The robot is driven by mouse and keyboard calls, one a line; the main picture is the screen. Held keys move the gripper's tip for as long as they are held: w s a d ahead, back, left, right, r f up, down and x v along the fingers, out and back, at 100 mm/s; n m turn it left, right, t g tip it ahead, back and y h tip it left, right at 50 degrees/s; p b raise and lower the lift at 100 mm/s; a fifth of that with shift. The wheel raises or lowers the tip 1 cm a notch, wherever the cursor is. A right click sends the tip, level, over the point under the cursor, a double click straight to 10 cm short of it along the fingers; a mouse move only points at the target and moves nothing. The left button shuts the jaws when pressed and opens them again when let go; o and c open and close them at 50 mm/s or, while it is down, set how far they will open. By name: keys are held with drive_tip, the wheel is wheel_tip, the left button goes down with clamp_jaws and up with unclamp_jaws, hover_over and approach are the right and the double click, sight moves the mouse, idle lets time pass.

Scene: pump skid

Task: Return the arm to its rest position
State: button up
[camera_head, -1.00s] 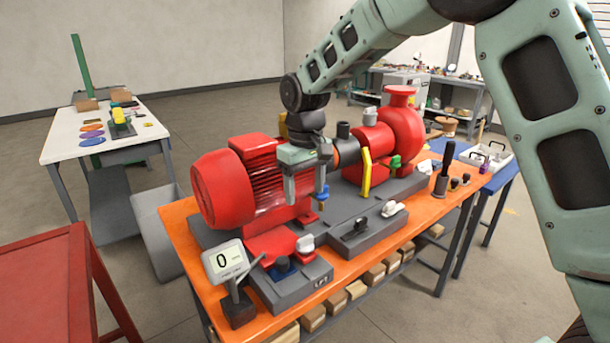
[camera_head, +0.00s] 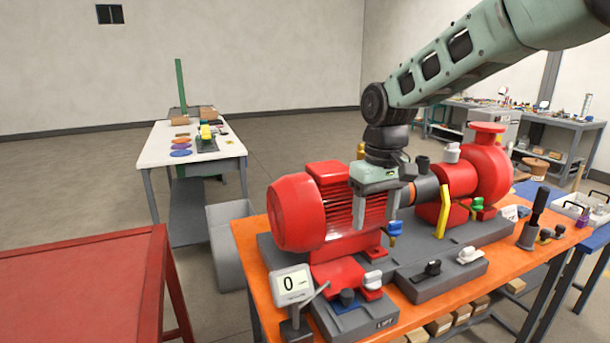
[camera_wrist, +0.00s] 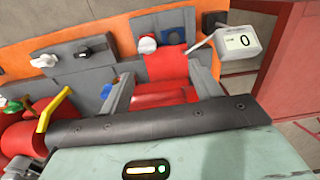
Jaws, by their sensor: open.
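My gripper (camera_head: 376,212) is open and empty in the head view. Its fingers point down in front of the red motor (camera_head: 298,213) and the dark coupling part of the pump skid. My arm reaches in from the upper right. In the wrist view the two fingers of my gripper (camera_wrist: 165,98) stand apart, with a red surface of the motor mount between them. Whether a finger touches anything cannot be told. A blue-topped fitting (camera_head: 395,229) is close to the right finger.
The orange bench (camera_head: 255,255) carries the skid, a red pump (camera_head: 488,165), a yellow lever (camera_head: 443,210) and a display reading 0 (camera_head: 291,284). A red table (camera_head: 80,280) is at left. A white table (camera_head: 160,150) stands behind. Floor between them is mostly clear, with a grey bin (camera_head: 226,250).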

drive_tip(key=s+a+f+n, duration=0.1)
drive_tip(key=s+a, duration=0.2)
drive_tip(key=s, duration=0.5)
drive_tip(key=s+a+n, duration=0.1)
drive_tip(key=s+a, duration=0.2)
drive_tip(key=s, duration=0.5)
drive_tip(key=s+d+f, duration=0.1)
drive_tip(key=s+f, duration=0.1)
drive_tip(key=s, duration=0.5)
drive_tip(key=s+d+f+n, duration=0.1)
drive_tip(key=s+f, duration=0.1)
drive_tip(key=s, duration=0.5)
drive_tip(key=shift+s+n, duration=0.3)
drive_tip(key=shift+s, duration=0.05)
